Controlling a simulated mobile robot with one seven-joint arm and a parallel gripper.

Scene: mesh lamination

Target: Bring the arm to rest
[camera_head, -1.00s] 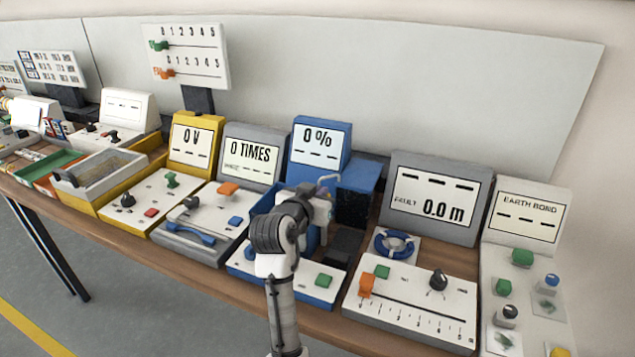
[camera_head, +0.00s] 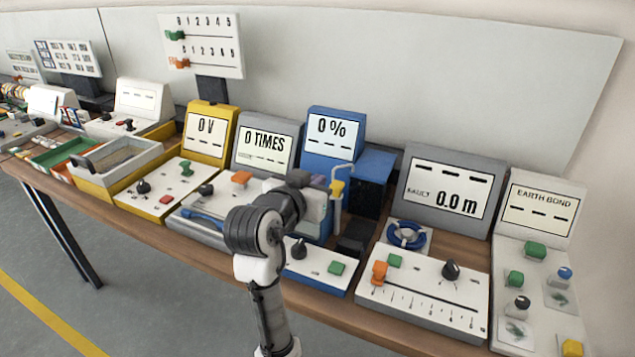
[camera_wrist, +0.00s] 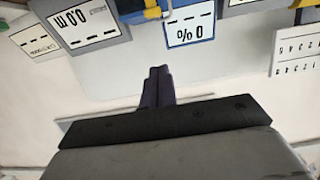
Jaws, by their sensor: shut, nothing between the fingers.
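My arm rises from the bottom middle of the head view in front of the bench. My gripper is hidden behind my own wrist there. In the wrist view my gripper (camera_wrist: 158,75) shows as two dark fingers shut together with nothing between them. It points toward the pale back panel and the instruments, which appear upside down. The blue instrument with the "0 %" display (camera_head: 330,133) stands behind my wrist in the head view, and its display also shows in the wrist view (camera_wrist: 190,25). My wrist hides part of the blue unit's base.
The wooden bench (camera_head: 150,232) is crowded with testers. To the left are the yellow "0 V" unit (camera_head: 208,130) and grey "0 TIMES" unit (camera_head: 266,145). To the right are the grey "0.0 m" unit (camera_head: 448,190) and the "EARTH BOND" unit (camera_head: 538,210). Floor is open in front.

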